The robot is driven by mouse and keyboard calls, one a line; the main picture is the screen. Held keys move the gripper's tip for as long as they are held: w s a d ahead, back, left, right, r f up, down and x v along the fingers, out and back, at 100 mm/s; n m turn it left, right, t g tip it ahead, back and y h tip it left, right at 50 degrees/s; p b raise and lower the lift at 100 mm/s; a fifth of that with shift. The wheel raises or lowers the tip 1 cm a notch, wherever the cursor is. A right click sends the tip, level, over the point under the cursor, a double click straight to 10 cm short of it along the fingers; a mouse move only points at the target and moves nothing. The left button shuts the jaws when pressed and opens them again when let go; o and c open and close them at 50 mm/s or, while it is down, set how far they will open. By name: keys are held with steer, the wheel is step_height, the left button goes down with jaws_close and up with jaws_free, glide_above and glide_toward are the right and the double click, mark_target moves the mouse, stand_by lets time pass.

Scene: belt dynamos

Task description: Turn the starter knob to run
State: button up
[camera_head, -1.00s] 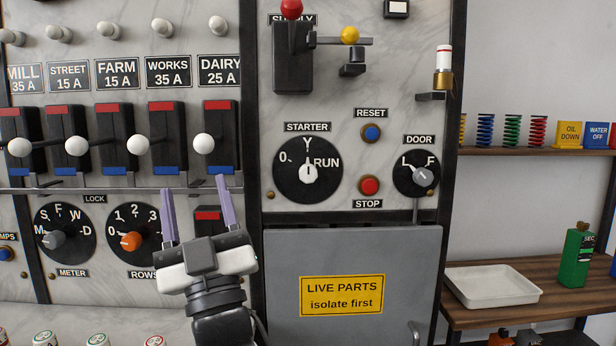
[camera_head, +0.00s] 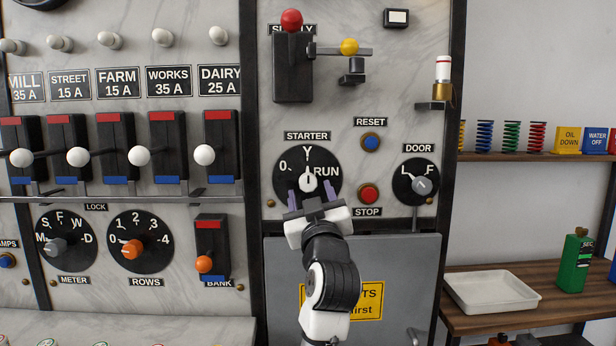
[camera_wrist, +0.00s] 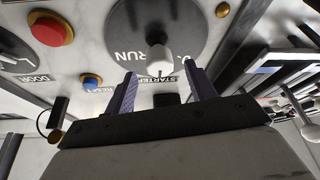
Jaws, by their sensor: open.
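The starter dial (camera_head: 308,160) is a black disc marked 0, Y and RUN on the marble panel. Its white knob (camera_head: 308,182) sits at the centre, with its pointer up towards Y. My gripper (camera_head: 311,188) is in front of the lower part of the dial, its two purple fingers apart, one on each side of the knob in the head view. In the wrist view the knob (camera_wrist: 159,60) stands beyond and between the open fingertips (camera_wrist: 166,80), with a gap visible. The fingers do not appear to touch it.
The red stop button (camera_head: 369,193), blue reset button (camera_head: 371,142) and door dial (camera_head: 416,182) are close on the right. The supply lever (camera_head: 292,65) is above. Below is a grey door (camera_head: 400,265) with a yellow sign.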

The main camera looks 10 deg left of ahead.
mark_target(309, 186)
steer(key=shift+p+x, duration=0.5)
steer(key=shift+x, duration=1.9)
steer(key=c, duration=1)
